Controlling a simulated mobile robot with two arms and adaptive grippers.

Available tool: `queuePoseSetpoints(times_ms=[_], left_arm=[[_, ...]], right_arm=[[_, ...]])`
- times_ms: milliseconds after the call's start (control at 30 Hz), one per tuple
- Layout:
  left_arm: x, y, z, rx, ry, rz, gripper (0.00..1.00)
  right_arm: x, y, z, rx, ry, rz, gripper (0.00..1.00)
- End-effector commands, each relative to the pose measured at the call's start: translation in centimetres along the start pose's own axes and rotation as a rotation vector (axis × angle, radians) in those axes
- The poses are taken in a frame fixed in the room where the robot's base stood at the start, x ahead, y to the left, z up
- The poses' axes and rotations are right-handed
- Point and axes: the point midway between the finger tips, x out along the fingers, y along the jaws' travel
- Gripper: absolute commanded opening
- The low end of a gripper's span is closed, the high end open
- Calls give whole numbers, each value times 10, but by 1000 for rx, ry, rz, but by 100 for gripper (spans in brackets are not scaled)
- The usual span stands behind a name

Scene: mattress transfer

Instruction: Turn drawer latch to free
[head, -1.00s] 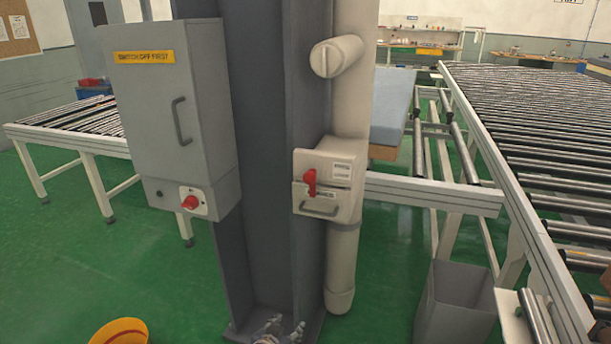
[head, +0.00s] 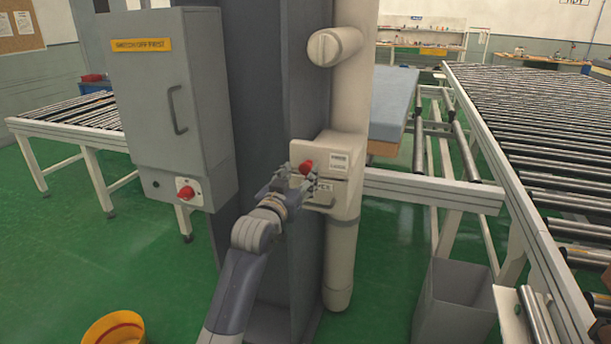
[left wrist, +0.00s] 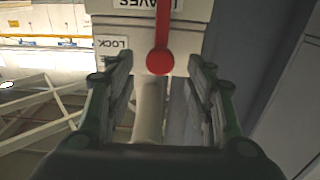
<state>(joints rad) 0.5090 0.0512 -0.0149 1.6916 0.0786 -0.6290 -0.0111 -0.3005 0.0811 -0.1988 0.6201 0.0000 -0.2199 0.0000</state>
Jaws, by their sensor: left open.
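A cream box (head: 345,150) with a drawer is mounted on the grey column. The red drawer latch (head: 306,166) is on its front, partly hidden by my left gripper (head: 303,178). In the left wrist view the latch (left wrist: 160,58) appears as a red lever with a rounded end, lying between the two fingers of my open left gripper (left wrist: 160,90). The fingers are apart on either side of it, and I see no contact. My right gripper is not in view.
A grey cabinet (head: 172,100) with a red rotary switch (head: 186,193) hangs to the left of the column. A cream pipe (head: 340,240) runs beside the column. Roller conveyors (head: 535,130) stand at the right, with a grey bin (head: 452,305) on the floor.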

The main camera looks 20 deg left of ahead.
Motion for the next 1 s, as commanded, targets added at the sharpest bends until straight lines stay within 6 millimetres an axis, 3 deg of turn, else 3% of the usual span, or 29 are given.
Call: queuePoseSetpoints(times_ms=[100, 400, 800, 1000], left_arm=[[18, 0, 4, -1, 2, 0, 48], [48, 0, 1, 0, 1, 0, 48], [53, 0, 0, 0, 0, 0, 48], [52, 0, 0, 0, 0, 0, 5]], right_arm=[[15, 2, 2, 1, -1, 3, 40], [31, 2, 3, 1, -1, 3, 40], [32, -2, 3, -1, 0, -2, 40], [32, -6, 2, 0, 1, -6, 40]])
